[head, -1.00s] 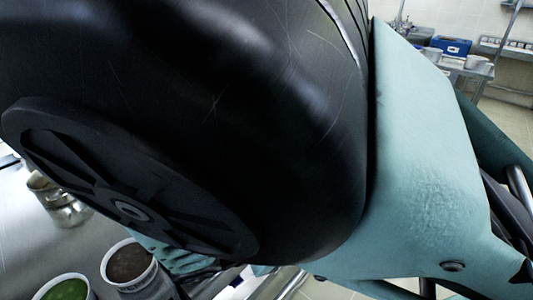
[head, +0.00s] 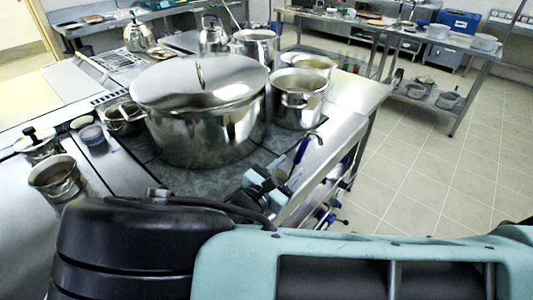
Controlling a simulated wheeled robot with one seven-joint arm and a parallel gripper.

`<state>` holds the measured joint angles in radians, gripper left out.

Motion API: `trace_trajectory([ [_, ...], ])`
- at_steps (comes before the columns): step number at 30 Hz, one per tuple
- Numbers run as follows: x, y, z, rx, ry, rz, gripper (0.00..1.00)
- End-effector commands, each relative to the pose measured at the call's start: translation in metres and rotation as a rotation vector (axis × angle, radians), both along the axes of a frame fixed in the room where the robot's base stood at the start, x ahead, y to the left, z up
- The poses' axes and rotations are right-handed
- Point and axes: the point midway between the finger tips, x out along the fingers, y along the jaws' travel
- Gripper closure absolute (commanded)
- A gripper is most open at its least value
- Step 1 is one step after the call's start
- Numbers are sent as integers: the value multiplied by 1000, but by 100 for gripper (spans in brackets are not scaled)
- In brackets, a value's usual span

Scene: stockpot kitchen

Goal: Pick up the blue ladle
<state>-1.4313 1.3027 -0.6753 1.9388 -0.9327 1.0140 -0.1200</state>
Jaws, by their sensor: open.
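The blue ladle (head: 301,151) shows in the head view near the right edge of the counter, to the right of the large stockpot. Its blue handle is tilted, with a curved metal end at the top right; its lower part is hidden or too small to make out. My gripper (head: 285,168) is beside the handle, just left of and below it. Its two fingers are open and point up and right, toward the handle. I cannot tell whether a finger touches it.
A large lidded stockpot (head: 200,125) stands on the dark stove top left of my gripper. A smaller steel pot (head: 298,99) stands behind the ladle. More blue-handled items (head: 327,214) show below the counter edge. Open tiled floor (head: 435,165) lies to the right.

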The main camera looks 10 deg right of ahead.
Motion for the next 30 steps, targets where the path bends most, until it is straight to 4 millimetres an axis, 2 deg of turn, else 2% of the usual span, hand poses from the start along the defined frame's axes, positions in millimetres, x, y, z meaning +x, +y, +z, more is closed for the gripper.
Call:
trace_trajectory([
  [8,13,-17,4,0,1,-1,59],
  [16,35,-47,6,0,1,-1,59],
  [26,39,-51,3,2,0,1,59],
  [30,39,-51,3,1,1,1,98],
])
